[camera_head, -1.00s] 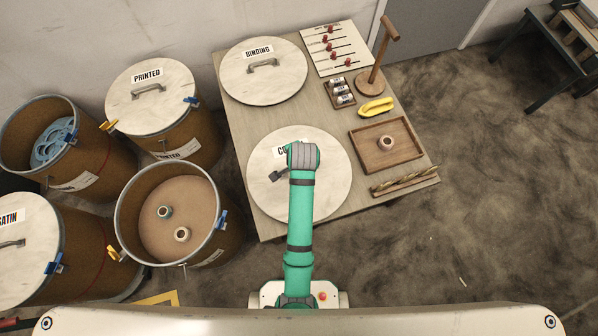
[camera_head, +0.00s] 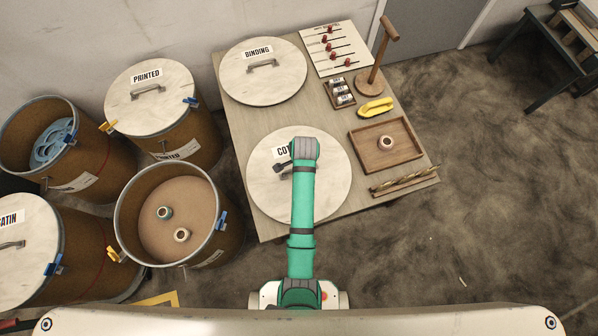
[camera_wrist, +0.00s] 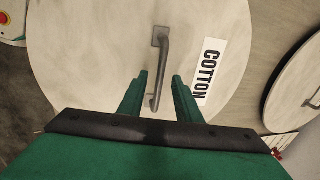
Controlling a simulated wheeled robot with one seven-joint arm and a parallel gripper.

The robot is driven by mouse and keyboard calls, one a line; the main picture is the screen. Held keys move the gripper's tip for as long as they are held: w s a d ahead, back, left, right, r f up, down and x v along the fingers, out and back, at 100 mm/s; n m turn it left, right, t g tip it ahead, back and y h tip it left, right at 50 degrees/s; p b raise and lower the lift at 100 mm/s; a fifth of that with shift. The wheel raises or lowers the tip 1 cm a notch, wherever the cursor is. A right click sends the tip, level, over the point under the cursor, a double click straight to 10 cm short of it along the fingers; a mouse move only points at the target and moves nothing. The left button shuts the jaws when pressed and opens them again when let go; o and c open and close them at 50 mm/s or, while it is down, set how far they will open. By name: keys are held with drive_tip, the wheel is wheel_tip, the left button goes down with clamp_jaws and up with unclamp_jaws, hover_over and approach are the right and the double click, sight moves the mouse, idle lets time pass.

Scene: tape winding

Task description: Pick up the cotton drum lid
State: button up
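The cotton drum lid (camera_head: 325,198) is a round pale lid lying flat on the front left of the table. Its label is partly hidden behind my arm in the head view. In the wrist view the lid (camera_wrist: 90,50) fills much of the picture, with its COTTON label (camera_wrist: 206,72) right of a grey bar handle (camera_wrist: 163,55). My gripper (camera_wrist: 158,80) is open above the lid. Its two green fingers stand on either side of the handle's near end, apart from each other. I cannot tell how high they are above the lid.
The binding lid (camera_head: 285,85) lies behind on the same table (camera_head: 235,125). A wooden tray (camera_head: 408,160) with a small roll, a yellow-handled item (camera_head: 376,107) and a wooden stand (camera_head: 372,82) are at right. An open drum (camera_head: 130,225) stands left of the table.

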drive_tip(key=shift+w+f, duration=0.25)
drive_tip(key=shift+f, duration=0.8)
clamp_jaws()
drive_tip(key=shift+s, duration=0.1)
drive_tip(key=shift+r, duration=0.1)
idle(0.4)
